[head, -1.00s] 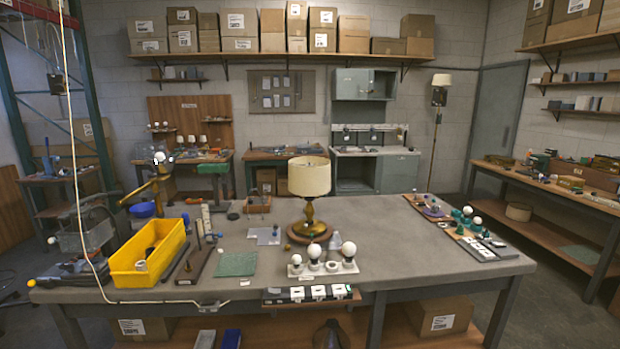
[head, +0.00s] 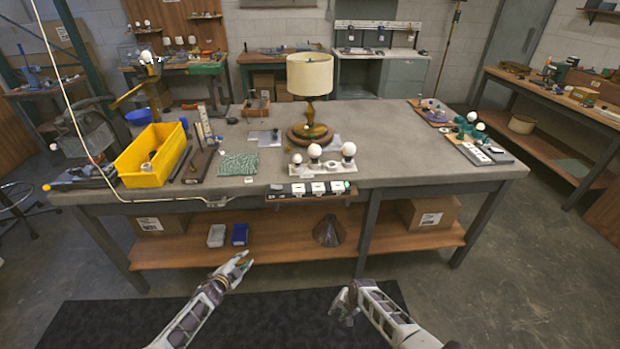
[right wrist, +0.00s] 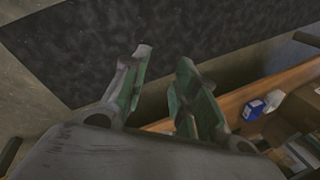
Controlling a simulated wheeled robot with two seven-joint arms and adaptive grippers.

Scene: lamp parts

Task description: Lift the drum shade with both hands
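The cream drum shade (head: 310,75) sits upright on a brass lamp base (head: 311,128), on a round wooden foot near the middle of the workbench. Both my grippers are well below and in front of it, touching nothing. My left gripper (head: 242,263) is before the bench's lower shelf, and its finger gap is too small to make out. My right gripper (head: 342,303) is further right over the dark mat. In the right wrist view the right gripper (right wrist: 165,62) shows two fingers apart with nothing between them. The shade is not in that view.
The workbench (head: 400,125) carries a yellow bin (head: 140,172) at left, a white strip with several bulbs (head: 315,152) in front of the lamp, and trays at right. The lower shelf (head: 275,250) holds boxes and a dark cone (head: 328,231). A cord hangs at left.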

